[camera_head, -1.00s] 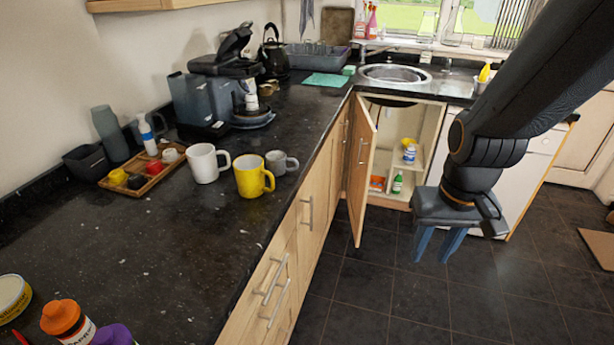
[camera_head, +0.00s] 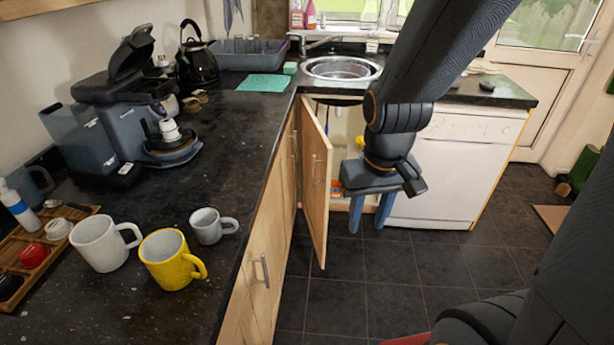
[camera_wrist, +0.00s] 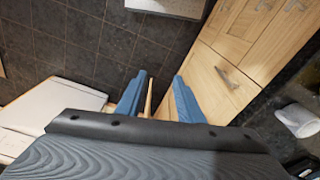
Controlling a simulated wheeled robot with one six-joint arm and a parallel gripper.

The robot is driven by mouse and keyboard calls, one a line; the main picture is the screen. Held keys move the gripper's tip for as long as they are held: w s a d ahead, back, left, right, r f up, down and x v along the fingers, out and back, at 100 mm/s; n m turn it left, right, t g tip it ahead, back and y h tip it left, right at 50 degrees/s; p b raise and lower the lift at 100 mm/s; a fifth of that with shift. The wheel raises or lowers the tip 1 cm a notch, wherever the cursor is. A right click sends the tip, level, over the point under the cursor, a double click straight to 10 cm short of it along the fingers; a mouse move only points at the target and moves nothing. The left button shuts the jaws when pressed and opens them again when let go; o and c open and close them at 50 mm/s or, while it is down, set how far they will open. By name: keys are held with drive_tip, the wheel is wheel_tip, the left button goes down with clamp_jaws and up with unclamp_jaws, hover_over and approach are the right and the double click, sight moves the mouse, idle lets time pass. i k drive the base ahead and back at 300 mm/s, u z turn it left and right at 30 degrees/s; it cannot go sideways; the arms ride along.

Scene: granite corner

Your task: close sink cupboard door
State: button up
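The sink cupboard door (camera_head: 316,190) is pale wood with a metal handle and stands swung open under the sink corner. Its top edge seems to show as a thin wooden strip (camera_wrist: 148,102) between the fingers in the wrist view. The cupboard interior (camera_head: 338,128) is partly hidden behind my arm. My gripper (camera_head: 369,222) has blue fingers spread apart and pointing down. In the head view it appears just right of the door, in front of the opening. The wrist view also shows the two fingers (camera_wrist: 160,78) apart with nothing gripped. I cannot tell whether they touch the door.
A round sink (camera_head: 342,69) is set in the dark countertop above. A white appliance (camera_head: 455,165) stands right of the cupboard. A yellow mug (camera_head: 168,260), a white mug (camera_head: 100,245) and a coffee machine (camera_head: 115,125) are on the left counter. The tiled floor (camera_head: 350,295) ahead is clear.

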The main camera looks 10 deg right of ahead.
sight(316, 151)
drive_tip(key=i, duration=0.1)
drive_tip(key=k, duration=1.2)
drive_tip(key=z, duration=0.8)
drive_tip(key=i, duration=1.6)
drive_tip(key=u, duration=0.95)
drive_tip(key=i, duration=0.65)
